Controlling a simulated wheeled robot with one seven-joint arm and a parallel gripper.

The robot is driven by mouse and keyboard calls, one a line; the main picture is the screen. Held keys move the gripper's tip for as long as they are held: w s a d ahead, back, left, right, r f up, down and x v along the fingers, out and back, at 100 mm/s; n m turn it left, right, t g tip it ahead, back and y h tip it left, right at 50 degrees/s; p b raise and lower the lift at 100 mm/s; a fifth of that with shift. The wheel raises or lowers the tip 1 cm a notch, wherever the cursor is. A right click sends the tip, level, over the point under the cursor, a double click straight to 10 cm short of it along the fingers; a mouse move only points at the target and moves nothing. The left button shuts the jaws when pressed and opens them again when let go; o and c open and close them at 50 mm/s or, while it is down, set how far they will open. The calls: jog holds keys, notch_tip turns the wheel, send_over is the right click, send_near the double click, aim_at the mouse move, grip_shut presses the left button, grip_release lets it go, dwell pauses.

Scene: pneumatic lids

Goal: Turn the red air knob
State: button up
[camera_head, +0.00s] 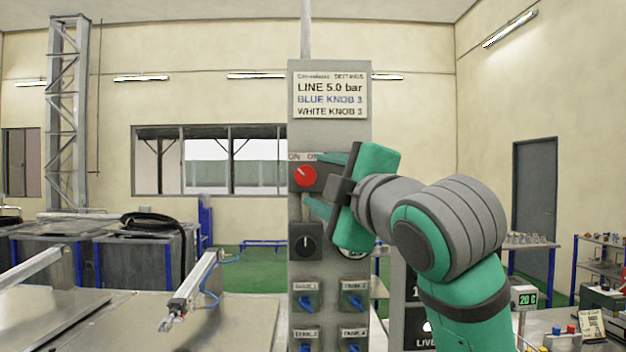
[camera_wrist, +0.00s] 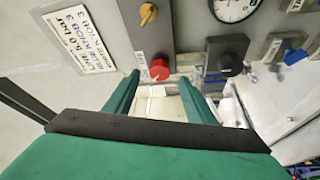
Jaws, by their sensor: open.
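The red air knob (camera_head: 305,176) is round, with a small white pointer line slanting to the upper left. It sits on a dark plate on the grey upright panel (camera_head: 328,140), under a partly hidden "ON" label. It also shows in the wrist view (camera_wrist: 159,69). My gripper (camera_head: 323,183) is open and empty, with green fingers pointing at the panel, one above and one below the knob's height. In the wrist view, my gripper (camera_wrist: 158,80) has its fingertips to either side of the red knob, which appears just beyond them. I cannot tell whether they touch it.
A black knob (camera_head: 307,241) sits below the red one. Blue knobs (camera_head: 306,302) with labels are lower on the panel. A gauge (camera_wrist: 233,7) and a brass piece (camera_wrist: 147,13) show in the wrist view. A settings sign (camera_head: 330,95) is above. Metal benches (camera_head: 235,315) stand at left.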

jog(key=v, duration=0.5)
jog(key=shift+s+f, duration=0.1)
jog(key=shift+s, duration=0.1)
